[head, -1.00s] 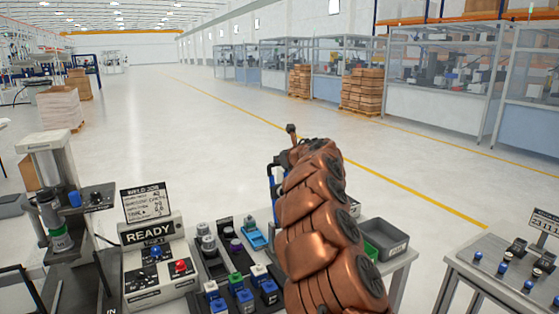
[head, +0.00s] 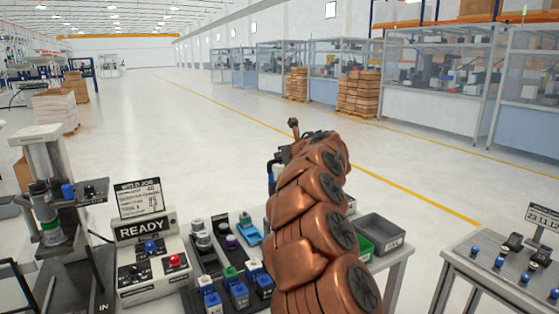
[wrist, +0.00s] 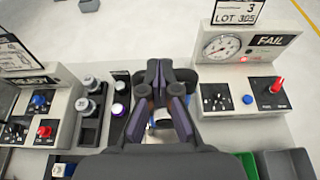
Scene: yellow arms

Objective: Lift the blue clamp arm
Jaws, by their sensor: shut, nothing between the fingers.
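A light-blue piece (head: 248,232), which looks like the clamp arm, sits on the bench among the black racks in the head view, left of my copper-coloured arm. Its details are too small to make out. In the wrist view my gripper (wrist: 165,78) is shut, its dark fingers together over the bench with nothing held. A small whitish part (wrist: 162,119) shows between the finger linkages; I cannot tell what it belongs to. The gripper covers much of the bench there, and I see no clear blue arm in the wrist view. In the head view my arm mostly hides the gripper.
A READY control box (head: 146,250) stands left of the racks. A FAIL gauge box (wrist: 240,90) stands to the right in the wrist view. Racks hold several knobbed parts (wrist: 90,84). A grey bin (head: 380,234) and a green bin (head: 364,248) sit right of my arm.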

